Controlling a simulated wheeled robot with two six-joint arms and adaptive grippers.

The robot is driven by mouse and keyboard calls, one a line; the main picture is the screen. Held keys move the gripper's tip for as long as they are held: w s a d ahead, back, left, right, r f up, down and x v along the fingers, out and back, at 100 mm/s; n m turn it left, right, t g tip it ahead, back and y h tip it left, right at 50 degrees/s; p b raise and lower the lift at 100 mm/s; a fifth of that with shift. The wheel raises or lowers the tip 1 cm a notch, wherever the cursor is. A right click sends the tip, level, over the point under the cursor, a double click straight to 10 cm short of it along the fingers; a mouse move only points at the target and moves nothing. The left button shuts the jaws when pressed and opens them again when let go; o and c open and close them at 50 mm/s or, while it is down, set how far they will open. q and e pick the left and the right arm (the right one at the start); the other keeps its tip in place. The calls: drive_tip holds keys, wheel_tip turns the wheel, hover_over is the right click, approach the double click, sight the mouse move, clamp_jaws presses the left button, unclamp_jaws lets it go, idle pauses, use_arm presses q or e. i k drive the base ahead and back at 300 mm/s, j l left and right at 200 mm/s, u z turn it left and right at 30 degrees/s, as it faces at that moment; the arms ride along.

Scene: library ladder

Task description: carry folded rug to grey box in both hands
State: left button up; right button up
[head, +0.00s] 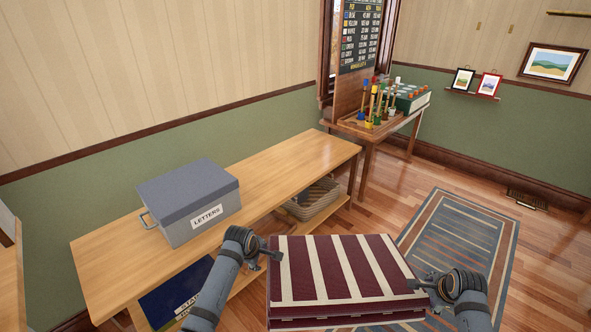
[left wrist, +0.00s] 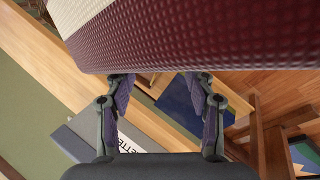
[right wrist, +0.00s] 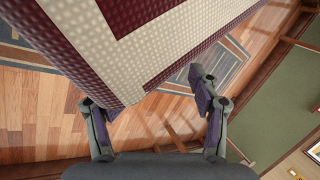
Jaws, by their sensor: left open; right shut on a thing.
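The folded rug (head: 345,268), maroon with cream stripes, is level in front of me between my two grippers. My left gripper (head: 268,253) is open at the rug's left edge. In the left wrist view its fingers stand apart just short of the rug (left wrist: 200,40); whether they touch it I cannot tell. My right gripper (head: 424,284) is shut on the rug's right edge; the rug (right wrist: 120,45) fills much of the right wrist view. The grey box (head: 190,200), lidded and labelled LETTERS, stands on the wooden bench (head: 290,165) to the left of the rug.
The bench top right of the box is bare. A wicker basket (head: 313,200) and a dark blue item (head: 178,290) sit below it. A side table with colored pegs (head: 375,105) stands at the back. A striped floor rug (head: 460,235) lies at the right.

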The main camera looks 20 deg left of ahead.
sight(179, 186)
drive_tip(key=u, duration=1.25)
